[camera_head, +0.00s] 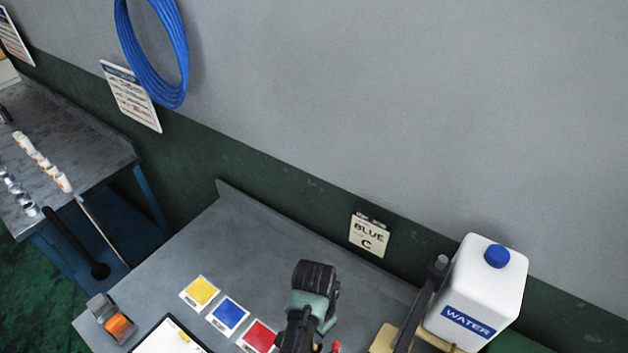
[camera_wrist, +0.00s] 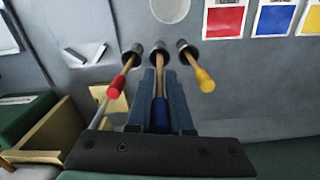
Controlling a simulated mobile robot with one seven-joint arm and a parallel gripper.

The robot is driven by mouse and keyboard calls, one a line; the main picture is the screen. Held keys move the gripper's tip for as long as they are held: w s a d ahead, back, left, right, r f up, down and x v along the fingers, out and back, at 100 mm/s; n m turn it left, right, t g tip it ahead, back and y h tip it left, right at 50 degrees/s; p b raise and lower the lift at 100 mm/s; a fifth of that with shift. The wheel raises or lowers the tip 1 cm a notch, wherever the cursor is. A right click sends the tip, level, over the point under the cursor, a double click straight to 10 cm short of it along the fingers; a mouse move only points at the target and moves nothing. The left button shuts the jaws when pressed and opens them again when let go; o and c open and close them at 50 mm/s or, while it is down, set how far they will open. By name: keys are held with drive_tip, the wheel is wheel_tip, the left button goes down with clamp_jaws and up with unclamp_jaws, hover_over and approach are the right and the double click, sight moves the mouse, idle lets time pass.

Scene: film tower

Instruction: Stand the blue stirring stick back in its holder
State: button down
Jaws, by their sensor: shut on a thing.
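The blue stirring stick (camera_wrist: 161,115) is between the two fingers of my gripper (camera_wrist: 161,85), which is shut on it. Its pale wooden shaft runs away from the camera, in line with the middle dark holder (camera_wrist: 158,49). I cannot tell whether the tip is inside that holder or only in front of it. A red-handled stick (camera_wrist: 116,86) stands at the left holder and a yellow-handled stick (camera_wrist: 206,85) at the right one. In the head view my arm hides the holders and the blue stick; the red handle (camera_head: 336,347) peeks out beside it.
Yellow (camera_head: 200,291), blue (camera_head: 228,315) and red (camera_head: 258,337) cards lie left of my arm. A white water container (camera_head: 475,290) stands at the right. A "BLUE C" sign (camera_head: 369,236) hangs on the wall behind. The bench's back left is clear.

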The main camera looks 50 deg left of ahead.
drive_tip(key=shift+f+b, duration=0.85)
drive_tip(key=shift+f, duration=0.7)
drive_tip(key=c, duration=0.8)
unclamp_jaws()
drive_tip(key=shift+o, duration=0.2)
wheel_tip(320, 180, up, 12)
drive_tip(key=shift+f+b, duration=0.1)
drive_tip(key=shift+b, duration=0.3)
drive_tip(key=shift+r+p, duration=0.35)
drive_tip(key=shift+r, duration=0.25)
